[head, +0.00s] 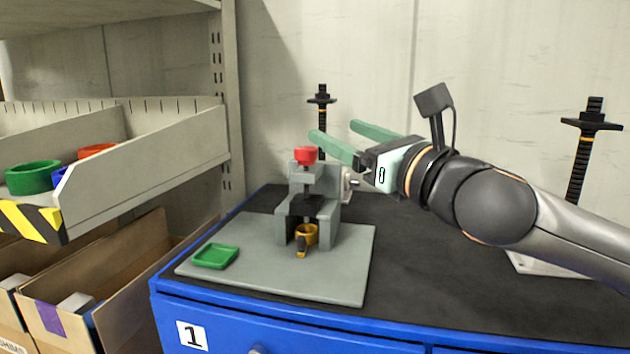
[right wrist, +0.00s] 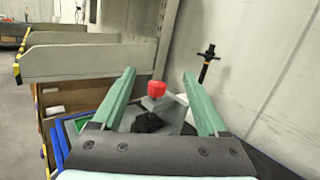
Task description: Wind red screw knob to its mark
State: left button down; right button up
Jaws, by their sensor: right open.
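The red screw knob (head: 306,155) sits on top of the grey screw jack (head: 318,205), which stands on a grey base plate (head: 345,270). In the right wrist view the red knob (right wrist: 157,89) shows between my finger tips, beyond them. My right gripper (head: 335,135) is open and empty, with green fingers, to the right of the knob and slightly above it, apart from it. It also shows in the right wrist view (right wrist: 158,75). A yellow ring-like part (head: 306,235) is at the jack's lower front. I cannot make out a mark. My left gripper is not in view.
A green tray (head: 215,256) lies on the plate's left. Black threaded posts (head: 322,110) (head: 582,150) stand behind and at the right. The shelf (head: 150,150) with colored rings is on the left. The dark tabletop (head: 420,270) right of the plate is clear.

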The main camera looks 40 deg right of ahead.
jog(key=m+g, duration=0.2)
send_near(312, 158)
jog(key=shift+h, duration=0.6)
jog(key=w+p, duration=0.2)
jog(key=p, duration=0.2)
jog(key=w+p, duration=0.2)
jog(key=p, duration=0.2)
jog(key=shift+w+a+r+p, duration=0.1)
jog(key=shift+a+r+p, duration=0.1)
jog(key=shift+p, duration=0.2)
jog(key=shift+w+f, duration=0.2)
jog(key=shift+w, duration=0.05)
jog(key=w, duration=0.7)
jog(key=shift+d+f+p, duration=0.15)
jog(key=shift+d+p, duration=0.15)
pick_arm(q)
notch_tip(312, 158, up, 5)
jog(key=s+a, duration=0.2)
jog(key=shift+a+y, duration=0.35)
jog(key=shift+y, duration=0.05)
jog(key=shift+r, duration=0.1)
pick_arm(e)
grip_shut()
